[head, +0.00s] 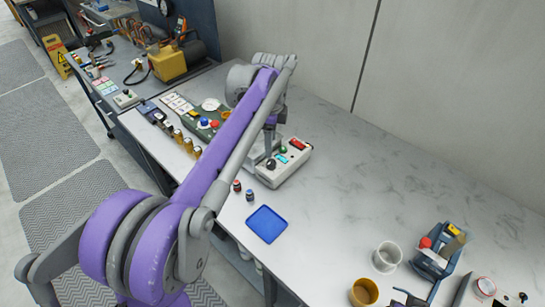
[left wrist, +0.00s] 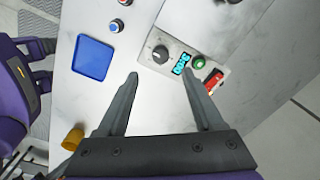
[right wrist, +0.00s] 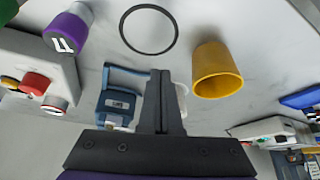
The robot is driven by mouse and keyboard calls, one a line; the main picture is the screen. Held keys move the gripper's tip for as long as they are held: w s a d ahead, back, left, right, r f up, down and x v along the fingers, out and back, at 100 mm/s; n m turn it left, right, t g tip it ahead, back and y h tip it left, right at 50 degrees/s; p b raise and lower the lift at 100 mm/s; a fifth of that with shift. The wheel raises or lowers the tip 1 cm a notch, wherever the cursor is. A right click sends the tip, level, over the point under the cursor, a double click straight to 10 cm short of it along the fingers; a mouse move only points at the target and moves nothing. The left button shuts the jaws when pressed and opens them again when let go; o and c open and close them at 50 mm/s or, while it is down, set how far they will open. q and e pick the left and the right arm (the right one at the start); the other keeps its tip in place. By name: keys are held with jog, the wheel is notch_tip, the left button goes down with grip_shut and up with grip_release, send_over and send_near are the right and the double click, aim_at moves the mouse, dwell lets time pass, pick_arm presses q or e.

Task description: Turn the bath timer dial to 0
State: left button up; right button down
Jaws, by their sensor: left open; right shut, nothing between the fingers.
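The bath timer is a pale box (head: 290,172) on the bench, with a black dial (head: 271,164), a cyan display, a green button and a red switch. In the left wrist view the dial (left wrist: 160,53) has a pale pointer mark, and the display (left wrist: 181,64) is too small to read surely. My left gripper (left wrist: 158,68) is open and empty, its fingers apart above the box with the dial between and beyond the tips. In the head view my left arm hides part of the box's surroundings. My right gripper (right wrist: 160,74) is shut and empty, away from the timer.
A blue tray (head: 267,224) and two small buttons or jars (head: 249,194) lie near the box. The bench behind the box is clear.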

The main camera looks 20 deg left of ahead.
aim_at(271, 162)
pick_arm(q)
jog(key=f, duration=0.8)
jog(key=shift+w+f, duration=0.2)
jog(key=shift+w, duration=0.05)
grip_shut()
